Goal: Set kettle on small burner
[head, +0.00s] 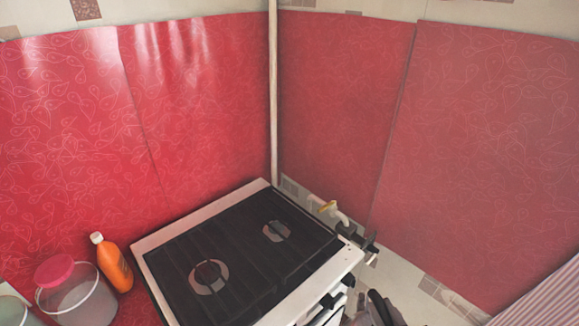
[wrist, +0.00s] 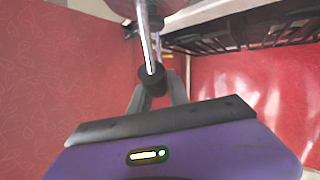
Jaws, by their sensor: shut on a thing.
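The stove (head: 250,255) has a black top with two burners. The small burner (head: 277,231) is at the back right of the top, and the larger burner (head: 208,276) is at the front left. Both look bare. In the wrist view my gripper (wrist: 154,84) is shut on a black part with a shiny rod above it. This looks like part of the kettle (wrist: 151,45); most of it is out of view or hidden. The stove's dark edge (wrist: 235,40) shows at the upper right of the wrist view. The kettle cannot be made out clearly in the head view.
An orange bottle (head: 113,263) and a clear tub with a pink lid (head: 68,289) stand left of the stove. Red walls close in the corner behind. Floor shows at the right.

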